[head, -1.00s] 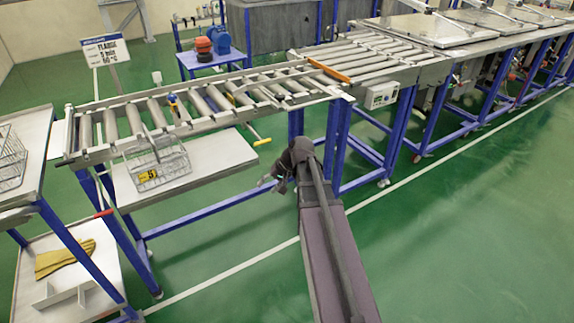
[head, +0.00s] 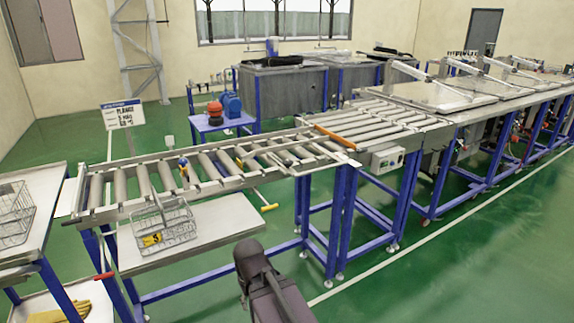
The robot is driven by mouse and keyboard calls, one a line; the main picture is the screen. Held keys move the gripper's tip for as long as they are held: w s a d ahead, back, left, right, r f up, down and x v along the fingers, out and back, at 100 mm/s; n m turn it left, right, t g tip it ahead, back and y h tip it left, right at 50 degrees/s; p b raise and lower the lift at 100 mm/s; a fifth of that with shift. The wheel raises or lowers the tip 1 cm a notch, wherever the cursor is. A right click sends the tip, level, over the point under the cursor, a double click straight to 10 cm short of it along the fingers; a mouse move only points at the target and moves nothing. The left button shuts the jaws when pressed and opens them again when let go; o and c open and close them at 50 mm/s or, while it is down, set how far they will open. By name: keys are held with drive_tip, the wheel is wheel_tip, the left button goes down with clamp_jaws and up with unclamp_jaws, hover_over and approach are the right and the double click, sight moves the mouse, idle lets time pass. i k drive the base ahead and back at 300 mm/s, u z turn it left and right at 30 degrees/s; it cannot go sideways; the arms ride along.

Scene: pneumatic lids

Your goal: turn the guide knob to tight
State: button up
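A roller conveyor (head: 128,207) runs across the left and middle of the head view. A small blue and yellow knob-like part (head: 183,164) stands among its rollers. It may be the guide knob, but it is too small to read its setting. A rod with a yellow grip (head: 270,207) sticks out from the conveyor's front side. My dark arm (head: 250,258) rises at the bottom middle, in front of the conveyor and apart from it. Its gripper end is mostly hidden below the joint, so its fingers cannot be made out.
A wire basket (head: 168,228) with a yellow tag stands on the shelf in front of the conveyor. Another basket (head: 12,215) is on the left table. A grey control box (head: 387,159) hangs at the right. Green floor (head: 440,275) is free at the lower right.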

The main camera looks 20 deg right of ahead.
sight(288, 163)
drive_tip(key=k, duration=0.65)
drive_tip(key=z, duration=0.6)
drive_tip(key=i, duration=1.25)
drive_tip(key=u, duration=0.15)
